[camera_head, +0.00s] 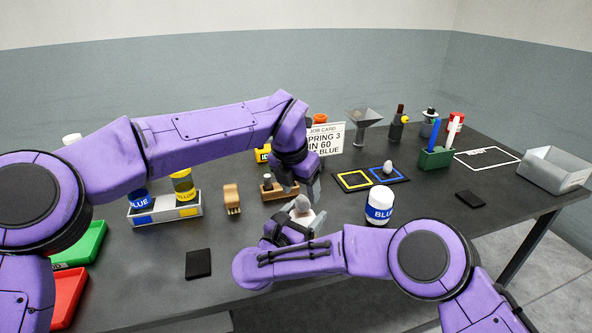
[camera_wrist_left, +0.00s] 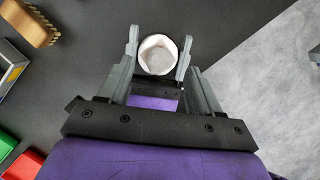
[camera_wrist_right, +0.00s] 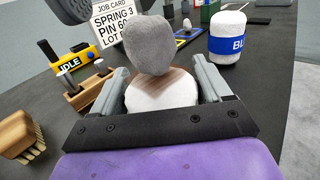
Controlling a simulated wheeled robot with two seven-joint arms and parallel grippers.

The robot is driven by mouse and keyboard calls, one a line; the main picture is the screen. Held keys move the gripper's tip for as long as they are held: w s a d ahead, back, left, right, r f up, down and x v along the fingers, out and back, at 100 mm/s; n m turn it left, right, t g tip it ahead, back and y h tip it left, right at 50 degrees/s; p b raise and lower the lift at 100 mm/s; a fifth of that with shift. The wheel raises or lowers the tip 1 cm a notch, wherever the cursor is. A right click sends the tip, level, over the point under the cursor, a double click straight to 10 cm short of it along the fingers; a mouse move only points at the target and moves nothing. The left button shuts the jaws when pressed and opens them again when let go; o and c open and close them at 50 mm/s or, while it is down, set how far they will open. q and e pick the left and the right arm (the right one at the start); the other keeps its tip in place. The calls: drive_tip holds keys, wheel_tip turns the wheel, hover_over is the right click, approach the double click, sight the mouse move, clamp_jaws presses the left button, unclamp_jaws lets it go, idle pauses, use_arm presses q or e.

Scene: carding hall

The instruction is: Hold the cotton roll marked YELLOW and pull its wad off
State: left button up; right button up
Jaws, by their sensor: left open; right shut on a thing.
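My right gripper (camera_head: 298,224) is shut on a white cotton roll (camera_wrist_right: 162,94) with a grey wad (camera_wrist_right: 152,45) on top; a brownish zone shows between them. No colour word shows on this held roll. My left gripper (camera_head: 302,190) is open just above it; in the left wrist view the round white top (camera_wrist_left: 158,55) lies between its fingers, and contact cannot be told. A yellow-banded piece marked YELLOW (camera_head: 183,186) and a blue one marked BLUE (camera_head: 139,200) stand in a grey tray (camera_head: 165,220) at left.
A white roll marked BLUE (camera_head: 379,206) stands right of my grippers. Behind it, a small grey wad (camera_head: 388,167) rests at the blue-outlined square. A brush (camera_head: 232,198), wooden block (camera_head: 271,193), job card (camera_head: 324,139) and green holder (camera_head: 436,158) are around. The right front table is mostly clear.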

sight(302, 197)
use_arm(q)
drive_tip(key=x, duration=0.4)
clamp_jaws()
idle(0.6)
drive_tip(key=shift+r, duration=1.1)
drive_tip(key=shift+r, duration=2)
